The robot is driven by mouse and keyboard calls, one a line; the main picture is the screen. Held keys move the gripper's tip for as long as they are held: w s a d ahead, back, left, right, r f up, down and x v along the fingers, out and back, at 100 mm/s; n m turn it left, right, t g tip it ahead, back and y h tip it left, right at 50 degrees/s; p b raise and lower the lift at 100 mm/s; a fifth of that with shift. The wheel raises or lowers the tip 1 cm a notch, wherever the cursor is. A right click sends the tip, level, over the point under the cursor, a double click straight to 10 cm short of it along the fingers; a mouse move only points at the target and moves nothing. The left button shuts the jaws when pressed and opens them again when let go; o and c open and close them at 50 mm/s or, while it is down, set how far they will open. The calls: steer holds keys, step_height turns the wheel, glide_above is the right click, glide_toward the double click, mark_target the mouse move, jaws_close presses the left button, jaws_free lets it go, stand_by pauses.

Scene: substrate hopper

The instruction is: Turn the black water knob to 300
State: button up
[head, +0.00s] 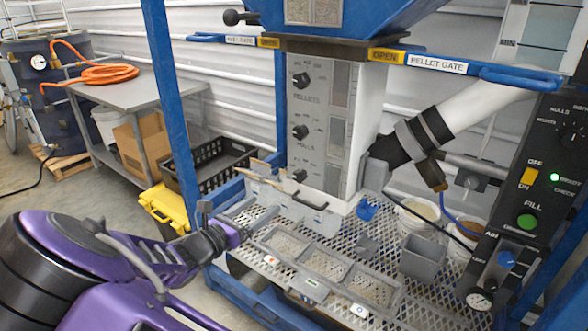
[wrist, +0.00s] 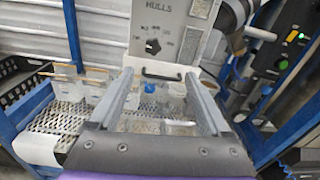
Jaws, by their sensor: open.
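A grey panel in the head view carries three black knobs in a column, with PELLETS and HULLS lettered under the upper two. The lowest black knob (head: 299,176) sits below the HULLS lettering; its own label is not readable, so I cannot confirm it is the water knob. It also shows in the wrist view (wrist: 153,47), upper centre, with dial marks too small to read. My gripper (head: 238,228) is left of and below it in the head view. In the wrist view my gripper (wrist: 157,76) has its two fingers apart and empty, apart from the knob.
A black handle (wrist: 160,73) lies below the knob. A metal mesh deck (head: 395,300) with grey trays (head: 284,242) spreads below the panel. A blue post (head: 172,100) stands left of the panel. A white pipe (head: 470,107) and a black control box (head: 540,170) stand right.

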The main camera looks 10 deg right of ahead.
mark_target(297, 177)
steer(key=shift+n+t, duration=0.4)
steer(key=shift+n, duration=0.4)
steer(key=x, duration=1.1)
steer(key=f+x, duration=0.1)
steer(key=x, duration=0.5)
steer(key=shift+w+a, duration=0.35)
jaws_close()
steer(key=shift+f, duration=0.1)
